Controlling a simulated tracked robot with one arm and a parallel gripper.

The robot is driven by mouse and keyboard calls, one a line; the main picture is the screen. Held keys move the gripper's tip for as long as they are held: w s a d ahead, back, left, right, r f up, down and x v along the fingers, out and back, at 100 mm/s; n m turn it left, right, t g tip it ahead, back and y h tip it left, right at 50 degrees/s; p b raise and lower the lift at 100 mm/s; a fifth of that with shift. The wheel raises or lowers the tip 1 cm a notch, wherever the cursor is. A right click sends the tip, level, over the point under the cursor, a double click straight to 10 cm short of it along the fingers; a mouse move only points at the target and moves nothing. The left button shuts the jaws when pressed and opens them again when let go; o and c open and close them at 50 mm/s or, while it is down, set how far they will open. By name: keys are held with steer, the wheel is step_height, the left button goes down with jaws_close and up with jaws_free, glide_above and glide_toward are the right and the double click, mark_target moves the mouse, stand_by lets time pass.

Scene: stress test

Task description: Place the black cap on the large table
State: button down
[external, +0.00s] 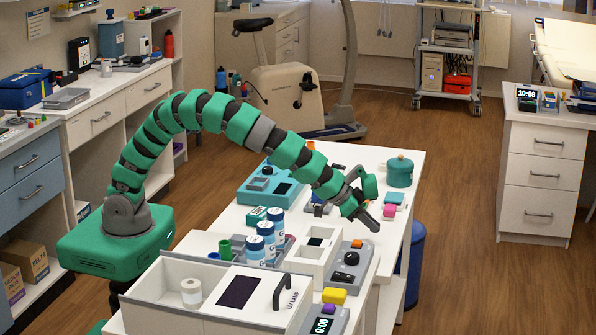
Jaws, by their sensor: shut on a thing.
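My gripper (366,203), with green and dark grey fingers, is low over the right part of the white table (350,153) in the external view. It is shut on a small dark thing that looks like the black cap (358,196). The fingers hide most of it, so its shape and tilt are unclear. I cannot tell whether it touches the table.
A white box with a black handle (238,291) stands in front. A blue bin (414,265) stands right of the table.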

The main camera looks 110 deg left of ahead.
mark_target(377, 242)
steer(key=shift+f+b, duration=0.35)
steer(key=shift+f, duration=1.4)
steer(key=shift+f, duration=0.15)
steer(key=c, duration=1.2)
jaws_free()
steer(key=shift+s+r, duration=0.1)
steer(key=shift+r, duration=0.2)
steer(key=p+v, duration=0.2)
steer(key=v, duration=0.9)
steer(key=shift+s+r, duration=0.2)
steer(key=shift+s, duration=0.1)
steer(key=shift+d+r, duration=0.1)
steer(key=shift+d, duration=0.05)
